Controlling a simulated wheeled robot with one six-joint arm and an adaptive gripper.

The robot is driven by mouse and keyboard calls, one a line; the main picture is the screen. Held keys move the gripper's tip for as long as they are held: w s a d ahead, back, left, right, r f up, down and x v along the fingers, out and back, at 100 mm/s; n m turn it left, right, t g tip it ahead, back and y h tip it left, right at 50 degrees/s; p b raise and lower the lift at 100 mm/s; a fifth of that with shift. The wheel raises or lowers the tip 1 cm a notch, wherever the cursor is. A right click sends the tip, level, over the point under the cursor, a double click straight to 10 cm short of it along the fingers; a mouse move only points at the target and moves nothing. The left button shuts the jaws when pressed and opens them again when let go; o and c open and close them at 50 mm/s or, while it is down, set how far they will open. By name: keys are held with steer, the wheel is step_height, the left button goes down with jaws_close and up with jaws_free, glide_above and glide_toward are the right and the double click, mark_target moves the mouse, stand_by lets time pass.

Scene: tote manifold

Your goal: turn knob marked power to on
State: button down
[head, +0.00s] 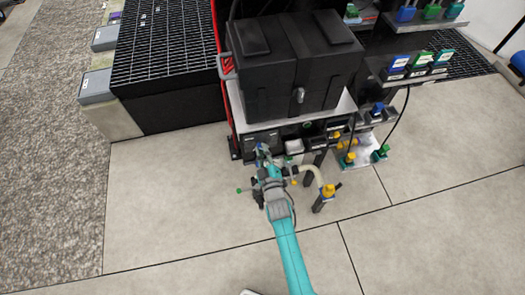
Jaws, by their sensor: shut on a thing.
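My arm reaches from the bottom of the head view to the low equipment under the big black tote. My gripper (264,153) is at the front of a dark grey box (262,139) on the lower level. It is shut on a small part there, which looks like the knob. The gripper's own body hides most of that part. I cannot read a power or on mark, or tell which way the knob points.
The black tote (297,72) stands on a light shelf (325,116) just above my gripper. A pale curved hose (312,173) and a yellow-topped dark post (326,197) stand close at right. Racks with blue and green fittings (398,62) are further right. Bare floor (170,210) lies left.

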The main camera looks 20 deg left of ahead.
steer(key=shift+w+d+f+m, duration=0.1)
steer(key=shift+d+m, duration=0.05)
steer(key=shift+m, duration=3.9)
steer(key=shift+w+d+m, duration=0.1)
steer(key=shift+d+m, duration=0.05)
steer(key=shift+m, duration=3.9)
steer(key=c, duration=1.1)
jaws_free()
steer(key=shift+c, duration=0.2)
steer(key=v, duration=1.2)
